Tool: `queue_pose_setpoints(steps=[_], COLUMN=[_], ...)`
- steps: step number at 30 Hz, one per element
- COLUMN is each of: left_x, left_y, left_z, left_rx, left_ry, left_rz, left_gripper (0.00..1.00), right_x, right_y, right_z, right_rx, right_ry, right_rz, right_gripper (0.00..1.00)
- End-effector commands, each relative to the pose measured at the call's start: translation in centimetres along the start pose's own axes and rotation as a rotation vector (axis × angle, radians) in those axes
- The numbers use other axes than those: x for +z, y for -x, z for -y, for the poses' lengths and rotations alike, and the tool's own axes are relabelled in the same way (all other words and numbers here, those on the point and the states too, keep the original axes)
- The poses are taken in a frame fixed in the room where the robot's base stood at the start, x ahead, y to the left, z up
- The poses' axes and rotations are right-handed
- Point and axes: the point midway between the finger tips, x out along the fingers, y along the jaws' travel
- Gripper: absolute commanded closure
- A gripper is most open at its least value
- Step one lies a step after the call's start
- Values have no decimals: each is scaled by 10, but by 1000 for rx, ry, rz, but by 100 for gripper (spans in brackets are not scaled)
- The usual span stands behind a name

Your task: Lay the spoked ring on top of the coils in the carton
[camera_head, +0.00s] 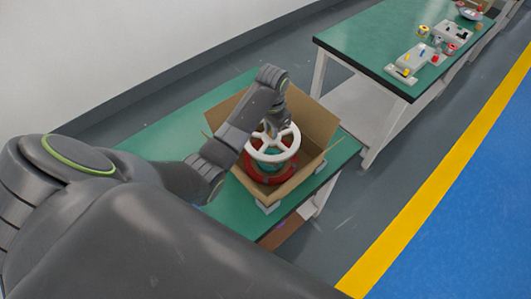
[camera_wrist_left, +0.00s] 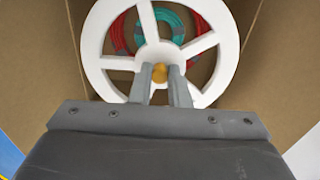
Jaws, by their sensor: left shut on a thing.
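The white spoked ring (camera_head: 273,147) hangs above or within the open carton (camera_head: 316,125) in the head view. In the left wrist view the ring (camera_wrist_left: 104,72) fills the upper middle. My left gripper (camera_wrist_left: 160,84) is shut on the ring near its hub, with a small orange knob between the fingers. Below the ring are red coils (camera_head: 266,172) and a teal coil, seen through the spokes as red (camera_wrist_left: 119,36) and teal (camera_wrist_left: 148,32) loops. The exact gap between ring and coils cannot be told. My right gripper is not seen.
The carton stands on a green table (camera_head: 163,137), its flaps spread open. A second green table (camera_head: 373,38) at the upper right holds small devices (camera_head: 417,58). A floor gap lies between the tables.

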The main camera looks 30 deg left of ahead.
Motion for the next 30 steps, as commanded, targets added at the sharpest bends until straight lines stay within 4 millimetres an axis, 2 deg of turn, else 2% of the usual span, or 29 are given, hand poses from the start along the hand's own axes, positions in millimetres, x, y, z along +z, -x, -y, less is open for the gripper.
queue_pose_setpoints(steps=[9, 14, 21, 25, 30], left_x=[2, 1, 1, 1, 1], left_y=[-48, -60, -91, -99, -100], left_z=[-2, -1, -2, -1, -1], left_rx=[2, 1, 2, 1, 0], left_ry=[-19, -19, -19, -19, -19], left_rz=[5, 3, 4, 2, 1], left_gripper=[100, 100, 100, 100, 100], right_x=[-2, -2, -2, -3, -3], right_y=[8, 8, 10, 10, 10], right_z=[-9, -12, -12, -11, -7], right_rx=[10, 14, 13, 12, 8], right_ry=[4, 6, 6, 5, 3], right_rz=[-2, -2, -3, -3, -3], right_gripper=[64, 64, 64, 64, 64])
